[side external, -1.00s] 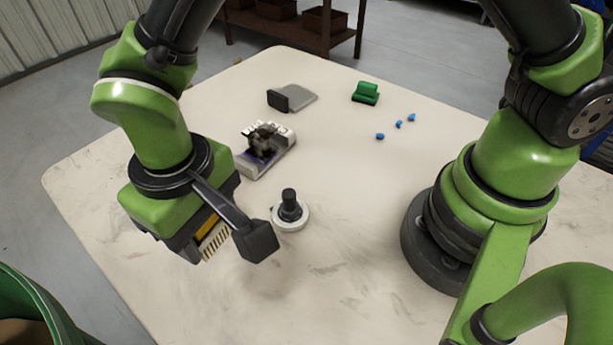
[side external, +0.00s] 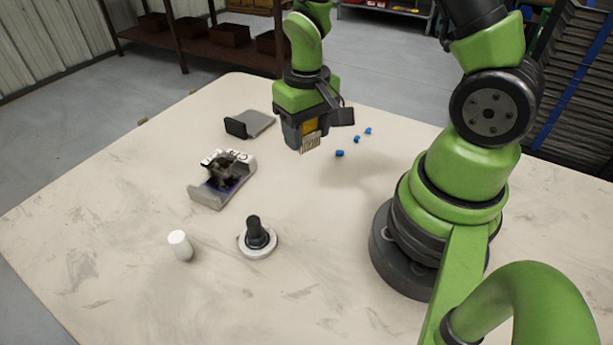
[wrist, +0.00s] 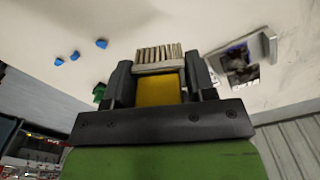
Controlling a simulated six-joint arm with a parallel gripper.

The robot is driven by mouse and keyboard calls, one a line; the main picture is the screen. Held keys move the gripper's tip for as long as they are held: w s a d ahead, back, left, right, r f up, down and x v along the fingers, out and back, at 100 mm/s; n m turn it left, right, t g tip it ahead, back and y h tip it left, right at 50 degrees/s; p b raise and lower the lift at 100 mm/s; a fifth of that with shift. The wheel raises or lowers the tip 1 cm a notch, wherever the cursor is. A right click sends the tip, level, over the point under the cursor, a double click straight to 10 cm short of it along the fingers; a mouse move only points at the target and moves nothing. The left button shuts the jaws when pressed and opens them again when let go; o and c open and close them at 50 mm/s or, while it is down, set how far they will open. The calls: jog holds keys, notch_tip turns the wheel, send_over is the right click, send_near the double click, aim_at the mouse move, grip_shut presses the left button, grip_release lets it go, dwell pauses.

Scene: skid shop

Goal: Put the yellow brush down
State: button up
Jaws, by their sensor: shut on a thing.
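The yellow brush (side external: 310,127) has a yellow body and pale bristles. My gripper (side external: 308,128) is shut on it and holds it above the far part of the table, bristles pointing down. In the wrist view the brush (wrist: 158,88) sits between the two dark fingers, its bristles clear of them. In the side view the brush appears apart from the table surface, with a faint shadow on the table to its right.
Several small blue pieces (side external: 340,153) lie right of my gripper. A grey scraper-like plate (side external: 254,122), a machine part (side external: 222,180), a black-knobbed round part (side external: 257,238) and a white cylinder (side external: 180,245) stand left and in front. A green block (wrist: 99,92) shows in the wrist view. The table's front middle is clear.

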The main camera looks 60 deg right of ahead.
aim_at(306, 183)
notch_tip(306, 183, down, 9)
jog(key=shift+r, duration=0.1)
dwell(0.3)
jog(key=o, duration=0.9)
notch_tip(306, 183, up, 12)
jog(key=shift+f, duration=0.1)
jog(key=s+a+r+t, duration=0.2)
jog(key=s+r, duration=0.1)
jog(key=r, duration=0.3)
jog(key=s+a+r+t+y, duration=0.1)
jog(key=s+a+r+t, duration=0.1)
jog(key=r, duration=0.4)
jog(key=s+a+r+t+y, duration=0.1)
jog(key=s+a+r+t, duration=0.2)
jog(key=r, duration=0.3)
jog(key=shift+s+n, duration=0.3)
jog(key=shift+s, duration=0.55)
jog(key=shift+d, duration=0.1)
